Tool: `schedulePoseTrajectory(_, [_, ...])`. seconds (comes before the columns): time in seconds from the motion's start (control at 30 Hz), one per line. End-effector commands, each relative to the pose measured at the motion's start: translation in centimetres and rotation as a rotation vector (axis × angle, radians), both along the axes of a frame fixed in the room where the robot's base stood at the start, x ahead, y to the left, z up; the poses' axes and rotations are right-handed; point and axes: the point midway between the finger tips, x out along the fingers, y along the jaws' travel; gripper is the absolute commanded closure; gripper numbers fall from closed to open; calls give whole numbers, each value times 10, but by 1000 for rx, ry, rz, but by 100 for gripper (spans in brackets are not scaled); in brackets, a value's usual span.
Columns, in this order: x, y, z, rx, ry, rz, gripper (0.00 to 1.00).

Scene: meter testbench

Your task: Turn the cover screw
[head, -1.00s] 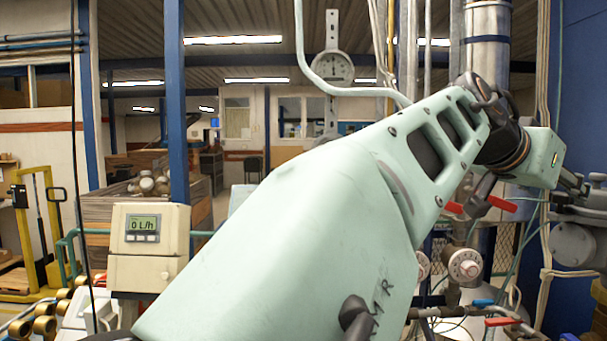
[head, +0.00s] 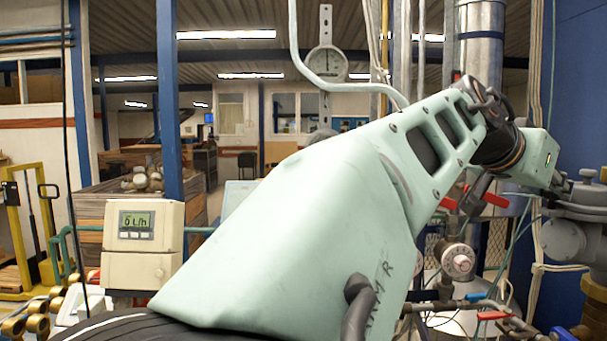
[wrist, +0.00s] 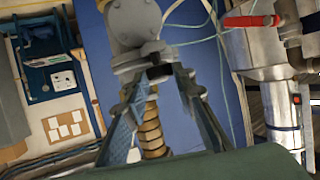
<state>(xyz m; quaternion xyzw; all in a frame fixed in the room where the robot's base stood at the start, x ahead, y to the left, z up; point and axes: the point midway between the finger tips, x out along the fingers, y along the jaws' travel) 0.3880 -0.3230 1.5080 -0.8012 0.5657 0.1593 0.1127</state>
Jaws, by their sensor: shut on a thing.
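The grey metal fitting (head: 570,238) stands at the right edge of the head view, with a small grey top piece above its flange. My gripper (head: 568,184) reaches that top piece from the left.
Red valve levers (head: 487,195) and a round dial (head: 458,262) sit below my forearm. A meter (head: 145,226) reading 0 L/h is at left. The wrist view shows a red handle (wrist: 252,21), a metal pipe (wrist: 280,100) and brass rings (wrist: 152,130) close by.

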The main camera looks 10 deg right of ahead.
Motion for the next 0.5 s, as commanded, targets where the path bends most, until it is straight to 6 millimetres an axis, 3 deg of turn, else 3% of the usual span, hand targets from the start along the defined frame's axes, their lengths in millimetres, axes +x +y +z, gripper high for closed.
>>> schedulePoseTrajectory(0.5, [5, 0, 4, -4, 3, -218, 100])
